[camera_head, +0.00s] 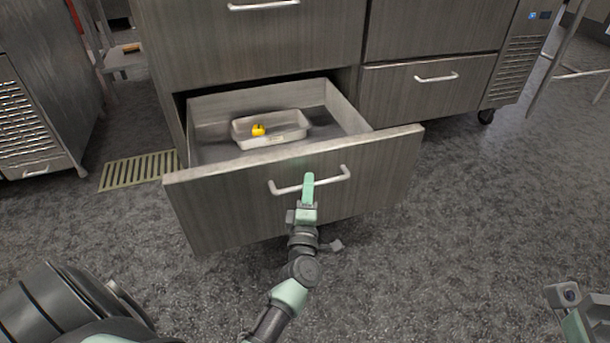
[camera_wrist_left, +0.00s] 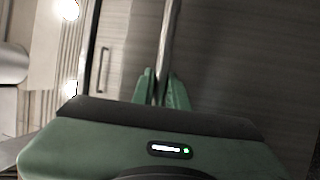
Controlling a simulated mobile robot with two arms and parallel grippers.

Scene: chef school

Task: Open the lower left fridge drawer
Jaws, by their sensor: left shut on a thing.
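The lower left fridge drawer (camera_head: 230,205) is pulled well out of the grey cabinet in the head view, and its inside shows from above. A light tray (camera_head: 290,133) with a small yellow item (camera_head: 258,130) in it sits inside the drawer. My left gripper (camera_head: 308,182) is at the middle of the drawer's metal handle (camera_head: 330,180), shut on it. In the left wrist view the two green fingertips (camera_wrist_left: 161,90) close around the handle bar (camera_wrist_left: 168,45). Part of my right arm shows at the lower right of the head view, but its fingertips are not clearly visible.
The upper left drawer (camera_head: 250,45) and the lower right drawer (camera_head: 425,92) are shut. A metal unit (camera_head: 45,100) stands at the left, and a floor grate (camera_head: 140,170) lies beside the open drawer. The dark floor (camera_head: 450,230) in front and right is clear.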

